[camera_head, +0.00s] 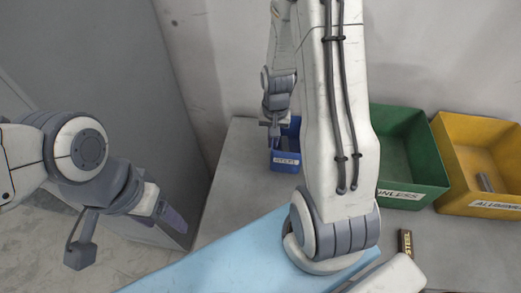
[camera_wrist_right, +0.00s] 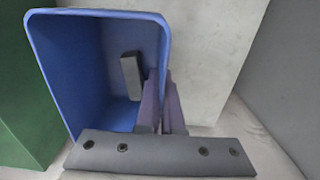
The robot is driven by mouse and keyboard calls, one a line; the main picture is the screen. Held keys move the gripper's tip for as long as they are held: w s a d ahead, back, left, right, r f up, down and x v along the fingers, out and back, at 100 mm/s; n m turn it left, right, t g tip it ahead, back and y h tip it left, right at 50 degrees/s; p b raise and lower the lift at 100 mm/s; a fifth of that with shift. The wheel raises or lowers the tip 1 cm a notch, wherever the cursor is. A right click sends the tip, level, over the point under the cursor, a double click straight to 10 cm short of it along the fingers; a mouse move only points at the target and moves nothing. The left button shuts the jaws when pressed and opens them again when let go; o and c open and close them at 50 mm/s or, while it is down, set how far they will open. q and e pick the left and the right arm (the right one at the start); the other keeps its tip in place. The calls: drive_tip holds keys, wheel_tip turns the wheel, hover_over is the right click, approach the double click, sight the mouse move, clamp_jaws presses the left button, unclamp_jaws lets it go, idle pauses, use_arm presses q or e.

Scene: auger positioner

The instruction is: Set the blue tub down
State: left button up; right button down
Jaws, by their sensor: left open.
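The blue tub (camera_head: 285,158) is at the back left of the grey table, with a white label on its front. I cannot tell whether its base touches the table. It also fills the left of the right wrist view (camera_wrist_right: 75,70), with a dark grey block (camera_wrist_right: 131,76) inside. My right gripper (camera_wrist_right: 162,108) is shut on the tub's side wall, one finger on each side of it. In the head view the right gripper (camera_head: 275,127) is small and partly hidden at the tub's rim. My left gripper (camera_head: 165,212) is open and empty, left of the table.
A green bin (camera_head: 412,190) and a yellow bin (camera_head: 483,205), both labelled, stand on the table right of the tub. A small block marked STEEL (camera_head: 406,243) lies in front of the green bin. A light blue surface (camera_head: 235,262) covers the near table. My right arm hides the middle.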

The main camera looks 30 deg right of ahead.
drive_tip(key=shift+w+a+f+b, duration=0.1)
drive_tip(key=shift+w+a+f, duration=0.35)
drive_tip(key=shift+f, duration=0.6)
drive_tip(key=shift+w+a+f+b, duration=0.1)
drive_tip(key=shift+w+a+f, duration=0.35)
drive_tip(key=shift+f, duration=0.55)
drive_tip(key=shift+w+a+f+b, duration=0.1)
drive_tip(key=shift+w+a+f, duration=0.35)
drive_tip(key=shift+f, duration=0.6)
drive_tip(key=shift+d, duration=0.1)
drive_tip(key=shift+f, duration=0.15)
drive_tip(key=c, duration=1.1)
unclamp_jaws()
